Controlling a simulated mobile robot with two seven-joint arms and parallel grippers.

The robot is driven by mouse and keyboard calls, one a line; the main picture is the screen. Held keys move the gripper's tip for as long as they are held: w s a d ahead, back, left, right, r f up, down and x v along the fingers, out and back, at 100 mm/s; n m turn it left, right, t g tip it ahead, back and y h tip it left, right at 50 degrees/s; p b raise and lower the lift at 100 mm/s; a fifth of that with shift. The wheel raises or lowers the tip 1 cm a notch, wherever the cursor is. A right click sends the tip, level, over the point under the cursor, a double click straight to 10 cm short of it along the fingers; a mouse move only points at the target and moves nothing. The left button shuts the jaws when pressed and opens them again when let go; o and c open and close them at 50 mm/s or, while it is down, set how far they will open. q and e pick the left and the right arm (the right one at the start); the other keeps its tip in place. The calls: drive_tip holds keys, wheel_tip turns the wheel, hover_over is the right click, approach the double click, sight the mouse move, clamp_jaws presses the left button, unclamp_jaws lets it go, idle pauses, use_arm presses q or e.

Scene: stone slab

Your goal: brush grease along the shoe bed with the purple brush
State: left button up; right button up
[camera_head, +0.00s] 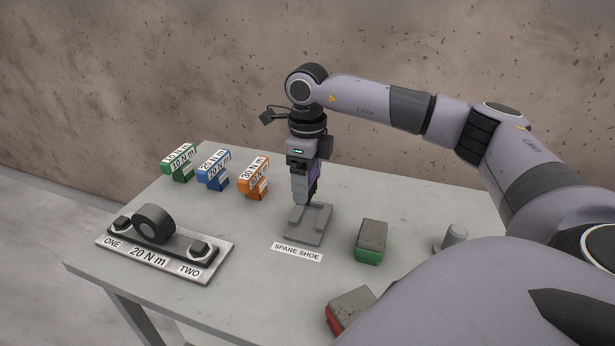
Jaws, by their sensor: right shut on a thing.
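My right gripper (306,190) points straight down over the table and is shut on the purple brush (313,174). Only a strip of purple shows between the fingers, and the fingers hide most of the brush. Its dark lower end is at the back edge of a grey stepped block (308,236) behind the "SPARE SHOE" label; I cannot tell whether it touches. A dark bed with a black roller (154,223) and two hex bolts marked ONE and TWO sits on a metal plate (150,264) marked 20 N m at the front left. My left gripper is not in view.
Green (181,164), blue (213,172) and orange (254,181) torque-marked tools stand at the back left of the table (375,191). A green-based block (371,241), a red-based block (348,308) and a grey peg (455,235) are to the right. A stone wall stands behind.

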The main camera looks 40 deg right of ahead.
drive_tip(key=shift+f+b, duration=1.65)
drive_tip(key=shift+f, duration=1.25)
drive_tip(key=shift+f, duration=0.3)
drive_tip(key=shift+f+b, duration=0.65)
drive_tip(key=shift+f, duration=0.15)
drive_tip(key=shift+f, duration=0.4)
drive_tip(key=shift+w+d, duration=0.15)
drive_tip(key=shift+d, duration=0.1)
drive_tip(key=shift+a+f, duration=0.1)
drive_tip(key=shift+a, duration=0.05)
drive_tip(key=shift+s+a, duration=0.6)
drive_tip(key=shift+a, duration=0.35)
